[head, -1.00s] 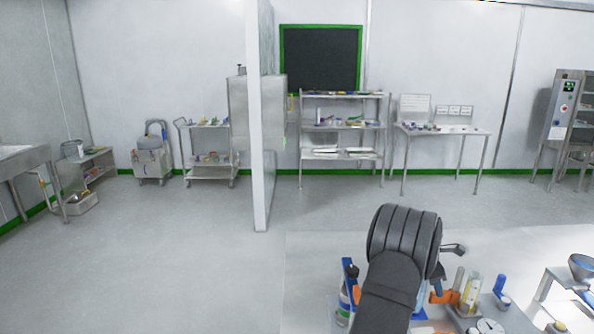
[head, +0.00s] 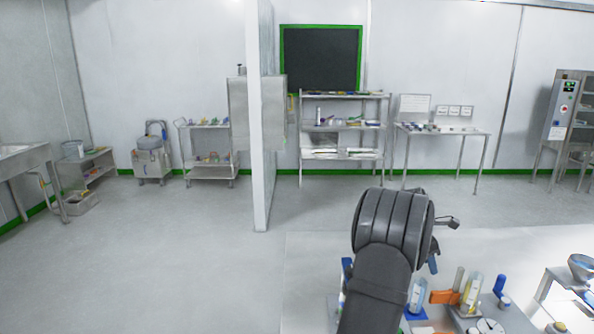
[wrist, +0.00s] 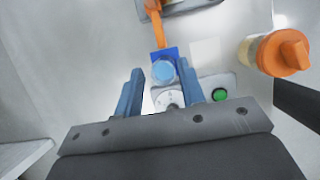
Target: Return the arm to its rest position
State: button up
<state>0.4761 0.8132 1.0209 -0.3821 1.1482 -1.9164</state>
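My arm reaches up from the bottom of the head view over the bench, and its dark wrist hides most of my gripper. One blue-grey finger of my gripper (head: 433,263) shows at the wrist's right side. In the wrist view my gripper (wrist: 160,70) has its two blue fingers spread apart, with nothing held between them. Past the fingertips lies a blue round-topped piece (wrist: 163,70) on a blue square base, apart from the fingers as far as I can see.
The bench (head: 310,270) holds an orange block (head: 444,297), a clear tube with yellow (head: 470,293) and a bowl on a stand (head: 582,267). In the wrist view are an orange-lidded jar (wrist: 287,52), a white dial (wrist: 168,99) and a green button (wrist: 220,94). The bench's left part is clear.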

jog(key=x, duration=1.2)
jog(key=shift+f, duration=0.2)
notch_tip(320, 180, up, 4)
jog(key=shift+f, duration=0.15)
jog(key=v, duration=1.7)
send_near(437, 292)
jog(key=shift+d+f, duration=0.65)
jog(key=shift+d, duration=0.2)
